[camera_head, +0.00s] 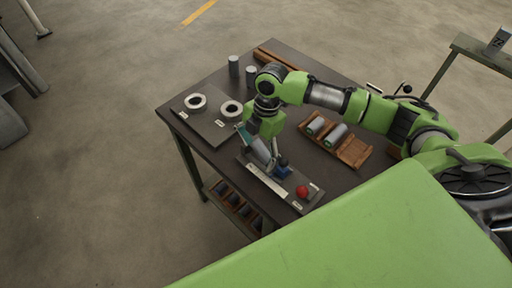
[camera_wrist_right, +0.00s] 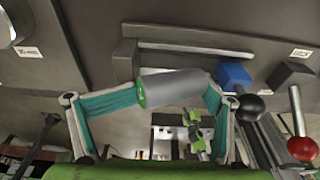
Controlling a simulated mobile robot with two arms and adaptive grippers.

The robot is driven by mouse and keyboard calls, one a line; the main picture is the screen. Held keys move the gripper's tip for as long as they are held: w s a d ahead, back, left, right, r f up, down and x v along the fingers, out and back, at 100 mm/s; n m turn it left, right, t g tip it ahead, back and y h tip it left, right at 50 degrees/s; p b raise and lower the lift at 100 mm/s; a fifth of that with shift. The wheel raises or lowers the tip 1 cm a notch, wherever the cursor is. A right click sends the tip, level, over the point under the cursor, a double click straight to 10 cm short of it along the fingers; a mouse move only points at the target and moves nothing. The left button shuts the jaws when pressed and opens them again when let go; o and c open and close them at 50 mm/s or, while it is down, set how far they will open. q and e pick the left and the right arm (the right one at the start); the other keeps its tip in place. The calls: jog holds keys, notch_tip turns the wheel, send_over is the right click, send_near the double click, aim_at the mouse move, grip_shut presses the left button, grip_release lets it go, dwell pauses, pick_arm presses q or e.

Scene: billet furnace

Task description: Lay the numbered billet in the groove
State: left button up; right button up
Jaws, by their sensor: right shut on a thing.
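My right gripper (camera_head: 256,142) is over the front of the dark table. It is shut on a grey cylindrical billet (camera_head: 262,154), which is tilted in the head view, just above a grey fixture plate (camera_head: 308,196). In the right wrist view the billet (camera_wrist_right: 175,87) lies across between the teal finger pads of the gripper (camera_wrist_right: 162,100), with a green end at the left. I cannot read a number on it. The groove is not clearly visible; the billet and gripper cover part of the fixture. My left gripper is not in view.
The fixture carries a blue block (camera_head: 283,171) and a red knob (camera_head: 302,191). A wooden rack (camera_head: 353,153) with two grey billets lies to the right. A plate with two rings (camera_head: 195,102) is at left. Two upright cylinders (camera_head: 234,66) stand at the back.

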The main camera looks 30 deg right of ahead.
jog(key=o, duration=1.7)
jog(key=shift+s+d+f, duration=0.35)
jog(key=shift+d+f, duration=0.05)
jog(key=shift+f, duration=0.05)
jog(key=o, duration=0.4)
jog(key=shift+s+r, duration=0.1)
jog(key=shift+s, duration=0.05)
jog(key=shift+o, duration=0.3)
jog(key=shift+d, duration=0.1)
jog(key=shift+o, duration=0.6)
jog(key=v, duration=1.1)
jog(key=shift+w+a+r, duration=0.2)
jog(key=shift+a+r, duration=0.05)
jog(key=shift+w+a+r, duration=0.1)
jog(key=shift+w+r, duration=0.25)
jog(key=shift+r, duration=0.15)
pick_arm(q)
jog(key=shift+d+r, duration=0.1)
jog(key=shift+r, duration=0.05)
pick_arm(e)
jog(key=shift+s, duration=0.1)
